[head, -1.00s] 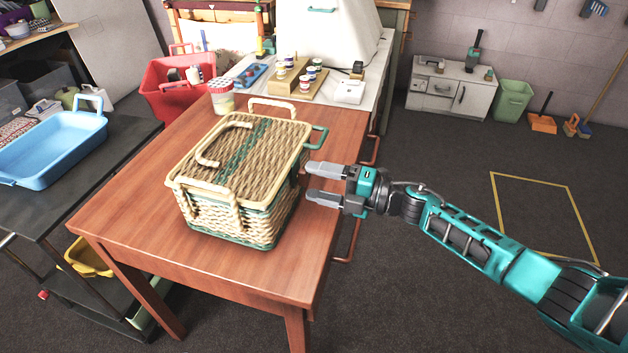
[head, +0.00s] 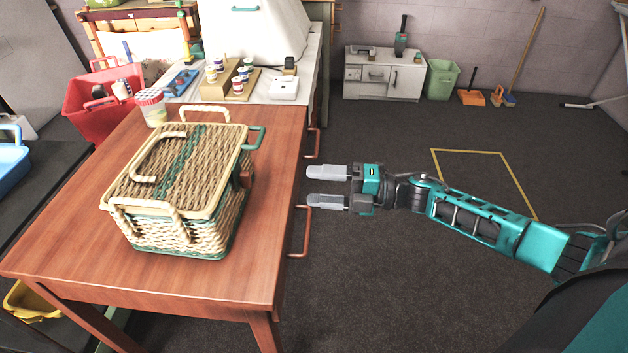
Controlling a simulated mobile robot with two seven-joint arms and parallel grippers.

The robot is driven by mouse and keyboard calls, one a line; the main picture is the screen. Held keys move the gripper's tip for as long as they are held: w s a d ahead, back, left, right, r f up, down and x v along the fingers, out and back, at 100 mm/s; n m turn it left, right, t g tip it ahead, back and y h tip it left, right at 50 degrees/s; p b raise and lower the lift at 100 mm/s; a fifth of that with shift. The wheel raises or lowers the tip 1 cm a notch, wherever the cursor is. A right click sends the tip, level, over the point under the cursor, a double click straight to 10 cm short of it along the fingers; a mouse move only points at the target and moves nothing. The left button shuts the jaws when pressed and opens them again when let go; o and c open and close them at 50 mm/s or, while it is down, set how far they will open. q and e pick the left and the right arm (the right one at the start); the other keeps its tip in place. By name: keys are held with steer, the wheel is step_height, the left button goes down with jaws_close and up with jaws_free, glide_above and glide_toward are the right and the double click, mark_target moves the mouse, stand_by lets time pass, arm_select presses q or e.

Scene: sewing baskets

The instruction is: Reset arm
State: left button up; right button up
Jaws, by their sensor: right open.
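My right gripper (head: 328,187) is open and empty, with its fingers pointing left. In the picture it is just right of the wooden table's right edge, over the dark floor, apart from the basket. The wicker sewing basket (head: 168,232) stands upright on the wooden table (head: 200,292). Its woven lid is down and has a green stripe, a cream rim and a cream handle. A green handle (head: 255,137) sticks out at its back right. My left gripper is not in view.
A lidded jar (head: 155,115) stands behind the basket. A red bin (head: 95,105) is at the back left, and a blue tray (head: 10,160) is at the left edge. Metal handles (head: 303,240) stick out from the table's right side. The floor on the right is open.

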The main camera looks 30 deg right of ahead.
arm_select(q)
steer(key=p, duration=0.1)
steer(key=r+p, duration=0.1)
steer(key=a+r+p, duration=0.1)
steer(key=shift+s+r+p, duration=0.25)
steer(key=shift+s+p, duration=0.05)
steer(key=shift+p, duration=0.1)
arm_select(e)
steer(key=s+a+f+m+h, duration=0.4)
steer(key=s+m, duration=0.4)
steer(key=m, duration=0.5)
steer(key=s+a+f+m+h, duration=0.5)
steer(key=s+f+m+h, duration=0.1)
steer(key=m, duration=0.7)
steer(key=s+h, duration=0.1)
steer(key=h, duration=0.1)
steer(key=shift+s+f+h, duration=0.3)
steer(key=shift+s+f, duration=0.05)
